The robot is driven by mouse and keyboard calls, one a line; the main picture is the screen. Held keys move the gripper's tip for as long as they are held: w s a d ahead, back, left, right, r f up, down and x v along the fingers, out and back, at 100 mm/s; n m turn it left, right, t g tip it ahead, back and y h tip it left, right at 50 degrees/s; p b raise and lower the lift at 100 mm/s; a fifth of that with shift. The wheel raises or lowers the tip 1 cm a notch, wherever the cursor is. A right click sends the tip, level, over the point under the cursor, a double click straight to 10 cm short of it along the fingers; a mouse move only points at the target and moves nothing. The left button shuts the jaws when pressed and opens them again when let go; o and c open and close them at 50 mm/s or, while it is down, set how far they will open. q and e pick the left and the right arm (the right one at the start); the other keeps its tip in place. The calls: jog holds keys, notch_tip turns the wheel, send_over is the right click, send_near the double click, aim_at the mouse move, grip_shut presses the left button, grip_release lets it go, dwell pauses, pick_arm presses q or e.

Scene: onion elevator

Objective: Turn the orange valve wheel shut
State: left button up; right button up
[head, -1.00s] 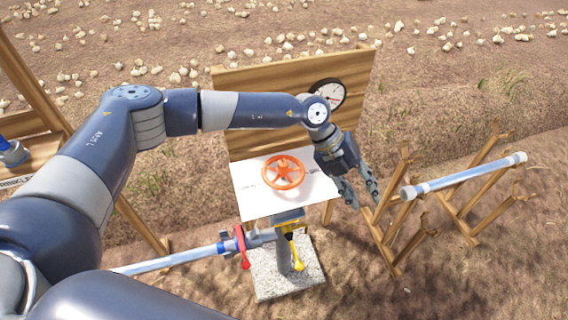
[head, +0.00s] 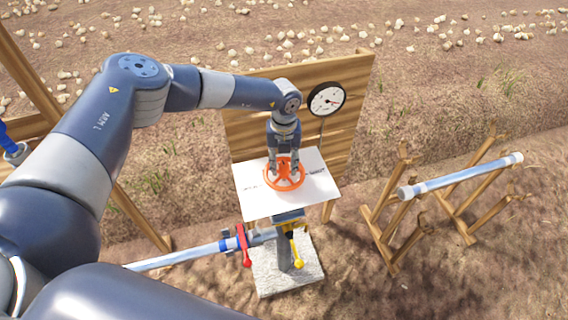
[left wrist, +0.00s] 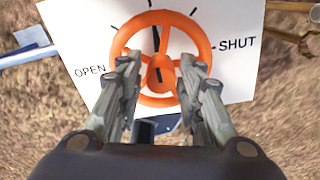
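The orange valve wheel (head: 300,180) lies on a tilted white panel (head: 254,203) in the head view. In the left wrist view the wheel (left wrist: 202,38) fills the upper middle, between the printed words OPEN at left and SHUT at right. A dark pointer mark (left wrist: 156,38) shows through the wheel, pointing to the top. My left gripper (head: 284,173) points down over the wheel. Its two fingers (left wrist: 162,67) are apart, one on each side of the hub, with nothing gripped between them. I cannot tell whether they touch the wheel. My right gripper is not in view.
A wooden board (head: 243,130) with a round gauge (head: 327,99) stands behind the panel. Below are a pipe (head: 190,255), a red lever (head: 243,245) and a yellow lever (head: 297,248). Another pipe (head: 460,177) rests on wooden stands at right.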

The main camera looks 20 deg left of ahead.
pick_arm(q)
jog(key=shift+f, duration=1)
jog(key=shift+c, duration=0.3)
jog(key=c, duration=0.7)
